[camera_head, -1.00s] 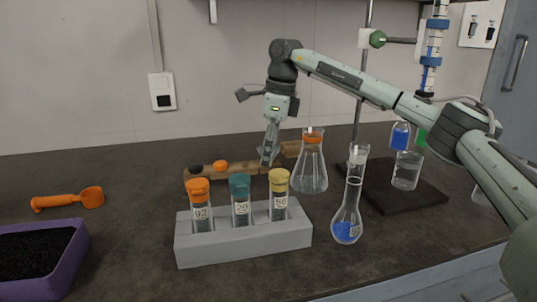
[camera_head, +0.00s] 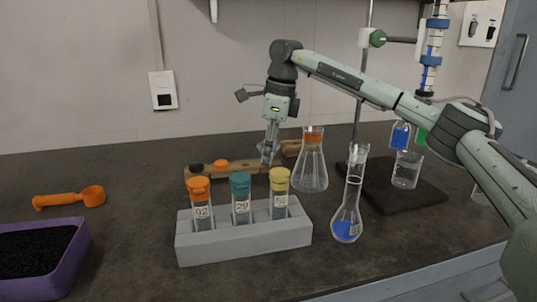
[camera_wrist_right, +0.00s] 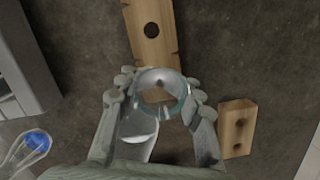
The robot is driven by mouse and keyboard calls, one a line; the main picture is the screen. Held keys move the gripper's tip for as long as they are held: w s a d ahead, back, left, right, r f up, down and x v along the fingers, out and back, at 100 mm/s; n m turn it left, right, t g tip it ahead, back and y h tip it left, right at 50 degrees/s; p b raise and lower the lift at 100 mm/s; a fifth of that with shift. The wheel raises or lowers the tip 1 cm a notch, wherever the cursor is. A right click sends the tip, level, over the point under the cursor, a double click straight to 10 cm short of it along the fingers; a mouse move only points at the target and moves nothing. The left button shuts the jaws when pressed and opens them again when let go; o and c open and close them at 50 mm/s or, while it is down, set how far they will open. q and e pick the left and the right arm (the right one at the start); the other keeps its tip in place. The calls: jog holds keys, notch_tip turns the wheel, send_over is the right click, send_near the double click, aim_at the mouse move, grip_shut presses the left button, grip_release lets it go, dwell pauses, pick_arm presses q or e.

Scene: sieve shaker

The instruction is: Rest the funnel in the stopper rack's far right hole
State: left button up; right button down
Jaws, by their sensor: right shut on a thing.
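The stopper rack (camera_head: 235,166) is a long wooden bar behind the grey tube stand in the head view. A black stopper (camera_head: 196,169) and an orange stopper (camera_head: 221,164) sit toward its left end. My right gripper (camera_head: 267,154) is at the rack's right end, pointing down. In the right wrist view it is shut on the clear glass funnel (camera_wrist_right: 161,88), which lies between its fingers over the near end of the rack. The wood shows through the glass. An open hole shows farther along the rack. I cannot tell whether the funnel's stem is in a hole. My left gripper is not in view.
A small wooden block (camera_wrist_right: 237,128) with holes lies close beside the right gripper. An Erlenmeyer flask (camera_head: 312,170), a volumetric flask (camera_head: 347,218) and the grey tube stand (camera_head: 245,247) are nearby. Free bench lies left of the rack.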

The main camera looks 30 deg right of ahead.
jog(key=shift+s+f, duration=0.15)
jog(key=shift+f, duration=0.5)
jog(key=c, duration=1.4)
grip_release()
jog(key=o, duration=0.5)
jog(key=shift+w+d+f, duration=0.1)
jog(key=shift+w+f, duration=0.05)
jog(key=shift+w, duration=0.05)
jog(key=shift+r, duration=0.3)
jog(key=shift+r, duration=3.05)
jog(key=shift+f, duration=0.1)
